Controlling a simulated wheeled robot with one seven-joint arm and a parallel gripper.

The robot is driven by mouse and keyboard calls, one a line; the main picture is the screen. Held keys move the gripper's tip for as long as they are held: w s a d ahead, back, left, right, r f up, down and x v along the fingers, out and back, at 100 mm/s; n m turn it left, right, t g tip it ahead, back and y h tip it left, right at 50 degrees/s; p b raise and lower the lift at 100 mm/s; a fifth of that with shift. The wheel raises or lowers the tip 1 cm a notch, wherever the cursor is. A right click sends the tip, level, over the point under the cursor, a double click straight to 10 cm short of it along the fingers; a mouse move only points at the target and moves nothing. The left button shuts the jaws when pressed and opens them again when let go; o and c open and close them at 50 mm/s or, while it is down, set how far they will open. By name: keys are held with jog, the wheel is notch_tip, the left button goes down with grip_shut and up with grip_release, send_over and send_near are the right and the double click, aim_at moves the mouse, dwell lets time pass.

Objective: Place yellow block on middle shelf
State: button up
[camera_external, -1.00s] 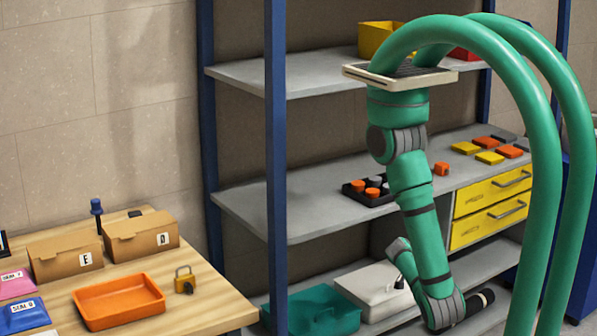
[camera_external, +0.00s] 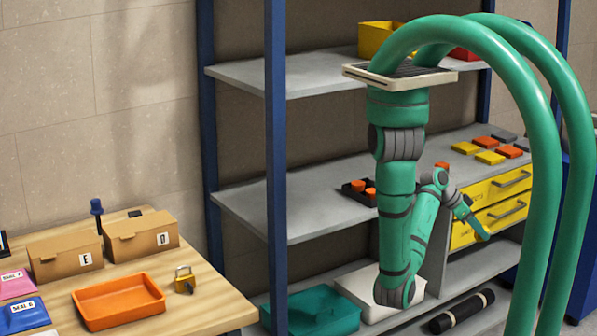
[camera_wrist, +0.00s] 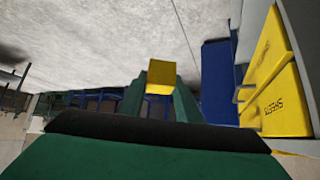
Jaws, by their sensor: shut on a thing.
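A yellow block (camera_wrist: 160,75) is between the green fingertips of my gripper (camera_wrist: 161,88) in the wrist view, and my gripper is shut on it. In the external view my gripper (camera_external: 467,212) is in front of the yellow drawers, and I cannot make out the block there. The grey middle shelf (camera_external: 310,212) runs behind my arm, which covers part of it. My gripper is in front of this shelf and lower than its top surface.
On the middle shelf are a dark tray (camera_external: 350,188) with orange pieces and several flat tiles (camera_external: 489,158). Yellow drawers (camera_external: 500,190) sit below its right part. A black roll (camera_external: 458,311) lies on the bottom shelf. A blue post (camera_external: 276,170) stands left. The shelf's left part is bare.

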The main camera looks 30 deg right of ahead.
jog(key=w+d+r+n+t+h, duration=0.15)
jog(key=w+r+n+t, duration=0.3)
jog(key=w+r, duration=1.1)
jog(key=w+a+r+n+t, duration=0.1)
jog(key=w+r+n+t, duration=0.15)
jog(key=w, duration=0.35)
jog(key=w+r+n+t, duration=0.1)
jog(key=w+n, duration=0.3)
jog(key=w, duration=0.3)
jog(key=shift+y, duration=0.45)
jog(key=shift+s+a+f, duration=0.1)
jog(key=shift+f, duration=1.75)
jog(key=shift+s+a+f, duration=0.1)
jog(key=shift+f, duration=1.7)
jog(key=shift+f, duration=0.15)
jog(key=o, duration=1.1)
jog(key=shift+v, duration=3.9)
